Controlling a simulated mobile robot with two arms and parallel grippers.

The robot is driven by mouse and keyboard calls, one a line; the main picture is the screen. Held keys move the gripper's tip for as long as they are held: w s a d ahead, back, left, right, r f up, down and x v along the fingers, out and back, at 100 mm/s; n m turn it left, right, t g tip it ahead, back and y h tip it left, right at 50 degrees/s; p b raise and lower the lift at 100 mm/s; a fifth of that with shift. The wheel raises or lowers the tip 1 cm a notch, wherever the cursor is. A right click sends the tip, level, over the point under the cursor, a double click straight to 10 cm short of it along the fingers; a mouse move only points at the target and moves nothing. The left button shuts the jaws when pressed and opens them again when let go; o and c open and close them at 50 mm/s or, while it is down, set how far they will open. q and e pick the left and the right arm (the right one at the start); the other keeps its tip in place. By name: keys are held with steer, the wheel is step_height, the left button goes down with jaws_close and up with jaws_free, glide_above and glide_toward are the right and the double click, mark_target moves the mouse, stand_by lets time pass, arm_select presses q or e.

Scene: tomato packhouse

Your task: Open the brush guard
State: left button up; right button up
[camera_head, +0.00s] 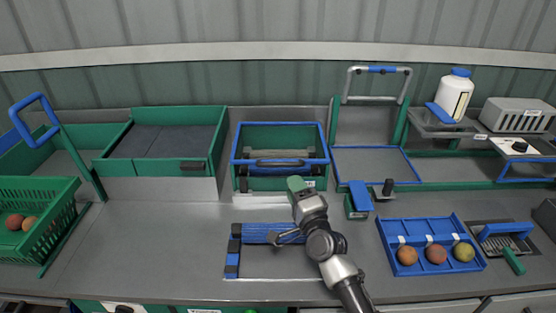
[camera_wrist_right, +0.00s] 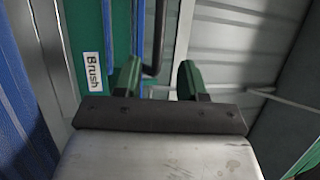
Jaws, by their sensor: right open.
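The brush guard (camera_head: 280,184) is a green box-like unit with a blue rim and a dark handle bar across its front, at the centre back of the bench in the head view. A dark curved bar (camera_wrist_right: 159,40), apparently the handle, shows beyond the fingertips. My right gripper (camera_head: 296,184) is just in front of the guard, below the handle. In the wrist view its two green fingers (camera_wrist_right: 158,80) are apart with nothing held between them. My left gripper is not in view.
Blue rollers (camera_head: 258,233) lie in front of the guard, partly behind my right arm. A blue tray (camera_head: 388,234) with three round fruits stands to the right. A green crate (camera_head: 55,223) is at far left. The bench between crate and rollers is clear.

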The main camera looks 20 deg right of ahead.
mark_target(281, 166)
steer(key=x, duration=0.3)
steer(key=shift+w+a+r, duration=0.1)
steer(key=shift+w+r, duration=0.05)
steer(key=shift+r, duration=0.1)
steer(key=shift+x, duration=1)
steer(key=x, duration=0.3)
steer(key=shift+w+f, duration=0.25)
steer(key=shift+w, duration=0.05)
steer(key=shift+w+a, duration=0.1)
steer(key=shift+w, duration=0.1)
steer(key=shift+c, duration=1.5)
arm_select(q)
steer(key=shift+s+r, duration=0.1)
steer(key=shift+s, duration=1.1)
arm_select(e)
steer(key=shift+s, duration=0.1)
jaws_close()
